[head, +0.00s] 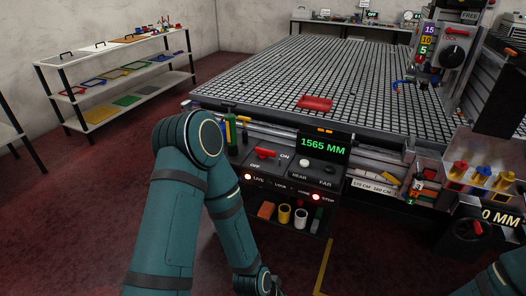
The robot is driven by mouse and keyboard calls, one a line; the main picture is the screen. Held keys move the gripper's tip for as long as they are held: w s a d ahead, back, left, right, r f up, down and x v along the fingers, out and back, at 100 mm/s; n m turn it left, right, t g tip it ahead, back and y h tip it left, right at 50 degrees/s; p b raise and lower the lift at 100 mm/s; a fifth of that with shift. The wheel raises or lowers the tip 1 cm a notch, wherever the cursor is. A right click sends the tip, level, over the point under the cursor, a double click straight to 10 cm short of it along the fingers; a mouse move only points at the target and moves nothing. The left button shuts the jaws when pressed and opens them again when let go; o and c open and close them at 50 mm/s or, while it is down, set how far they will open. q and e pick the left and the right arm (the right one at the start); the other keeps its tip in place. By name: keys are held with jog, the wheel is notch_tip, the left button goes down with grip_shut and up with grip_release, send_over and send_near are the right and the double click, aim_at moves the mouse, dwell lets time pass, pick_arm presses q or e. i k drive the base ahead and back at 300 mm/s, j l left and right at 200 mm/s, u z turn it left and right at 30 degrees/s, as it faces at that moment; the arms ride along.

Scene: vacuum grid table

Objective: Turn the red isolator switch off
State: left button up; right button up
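A small red switch handle (265,153) sits on the dark control console (284,180) at the table's front edge. Its labels read OFF at the lower left and ON at the right. The handle looks roughly level; its exact setting is too small to tell. My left arm bends down in front of the console's left side, its wrist at the bottom edge, and its gripper is out of view. Only a piece of my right arm shows at the bottom right corner; its gripper is out of view. Nothing of mine visibly touches the red handle.
The console's green display (322,143) reads 1565 MM. A shelf below holds small cups (284,213). A red pad (315,103) lies on the grid table (330,75). Another red handle (478,228) is at the right. Shelving (120,75) stands left; floor between is clear.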

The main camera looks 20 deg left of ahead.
aim_at(264, 153)
jog(key=u, duration=0.9)
jog(key=i+j+z, duration=0.15)
jog(key=i+j, duration=0.15)
jog(key=i+j+z, duration=0.2)
jog(key=i+j, duration=0.2)
jog(key=i+j+z, duration=0.15)
jog(key=i+j, duration=0.25)
jog(key=i+j+z, duration=0.2)
jog(key=i+j, duration=0.15)
jog(key=i+j+z, duration=0.15)
jog(key=j, duration=0.45)
jog(key=i+j+u, duration=0.2)
jog(key=u, duration=0.2)
